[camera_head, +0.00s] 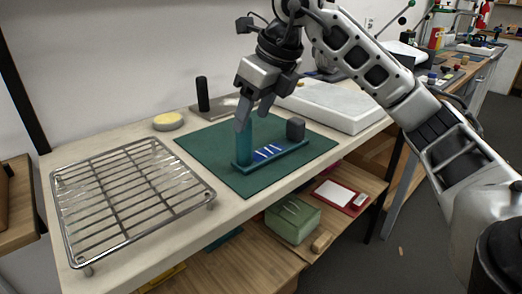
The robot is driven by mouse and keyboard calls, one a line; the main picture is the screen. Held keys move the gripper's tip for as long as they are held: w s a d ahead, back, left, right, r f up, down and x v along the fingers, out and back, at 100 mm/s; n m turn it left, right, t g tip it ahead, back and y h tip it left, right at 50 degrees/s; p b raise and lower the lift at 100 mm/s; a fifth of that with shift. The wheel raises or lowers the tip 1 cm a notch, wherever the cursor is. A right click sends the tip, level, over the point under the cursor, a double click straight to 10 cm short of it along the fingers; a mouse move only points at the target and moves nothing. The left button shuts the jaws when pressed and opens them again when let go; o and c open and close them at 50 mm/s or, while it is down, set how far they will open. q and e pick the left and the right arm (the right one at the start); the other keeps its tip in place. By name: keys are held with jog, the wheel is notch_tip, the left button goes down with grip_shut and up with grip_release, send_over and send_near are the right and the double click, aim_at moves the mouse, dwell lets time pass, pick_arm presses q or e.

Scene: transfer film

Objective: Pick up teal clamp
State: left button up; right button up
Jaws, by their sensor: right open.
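The teal clamp (244,147) stands on a dark green mat (215,148). Its upright part rises at the left end of a long teal base bar. My right gripper (253,112) comes down from above over the top of this upright part, its jaws open. One finger is in front of the clamp's top, and I cannot tell whether it touches. A blue piece with white strips (264,155) lies beside the base bar. My left gripper is not in view.
A dark block (295,129) stands at the bar's right end. A wire rack (128,192) fills the table's left. A round yellow-topped item (168,121), a black upright handle (203,94) and a white slab (335,103) stand behind. A shelf below holds a green box (292,220).

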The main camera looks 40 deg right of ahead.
aim_at(245, 138)
jog(key=x, duration=0.2)
jog(key=shift+w+f, duration=0.15)
jog(key=shift+f, duration=0.1)
jog(key=x, duration=0.5)
jog(key=shift+w+d+f, duration=0.1)
jog(key=shift+w+d, duration=0.05)
jog(key=shift+d, duration=0.1)
grip_shut()
